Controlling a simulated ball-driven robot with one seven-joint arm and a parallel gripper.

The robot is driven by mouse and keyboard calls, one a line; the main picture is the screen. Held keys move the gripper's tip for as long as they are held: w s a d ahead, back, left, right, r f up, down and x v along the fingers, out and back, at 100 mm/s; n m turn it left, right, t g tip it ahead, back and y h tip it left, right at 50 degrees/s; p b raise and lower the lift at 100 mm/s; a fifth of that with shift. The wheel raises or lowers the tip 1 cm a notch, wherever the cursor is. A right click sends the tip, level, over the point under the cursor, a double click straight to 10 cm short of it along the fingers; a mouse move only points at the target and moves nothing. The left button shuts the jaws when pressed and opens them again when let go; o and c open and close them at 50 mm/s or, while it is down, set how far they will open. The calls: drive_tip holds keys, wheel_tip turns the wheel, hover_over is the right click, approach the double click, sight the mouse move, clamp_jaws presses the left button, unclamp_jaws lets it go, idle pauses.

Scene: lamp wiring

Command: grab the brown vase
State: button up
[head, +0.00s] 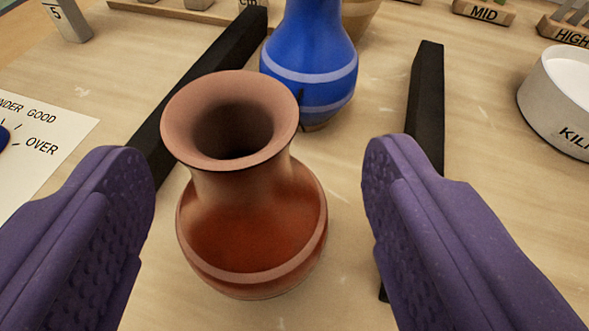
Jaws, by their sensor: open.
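The brown vase (250,225) stands upright on the wooden table, with a flared mouth and a round, glossy body with a paler band low down. My gripper (258,190) is open, with one purple finger on each side of the vase. Gaps show between the vase and both fingers; the gap on the left looks narrower than the one on the right. The vase is not held.
A blue vase (310,60) stands close behind the brown one. Black bars (205,85) and (427,100) lie to either side. A white paper card (40,140) lies left, and a white round container (560,95) stands right. Labelled wooden holders (484,12) line the back.

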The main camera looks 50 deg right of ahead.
sight(241, 118)
drive_tip(key=b+x, duration=0.1)
drive_tip(key=x, duration=0.1)
drive_tip(key=b+x, duration=0.1)
drive_tip(key=x, duration=0.2)
drive_tip(key=shift+w+a+f, duration=0.15)
drive_tip(key=shift+w+f, duration=0.05)
drive_tip(key=shift+w, duration=0.15)
drive_tip(key=shift+w+d, duration=0.25)
clamp_jaws()
drive_tip(key=shift+r, duration=0.1)
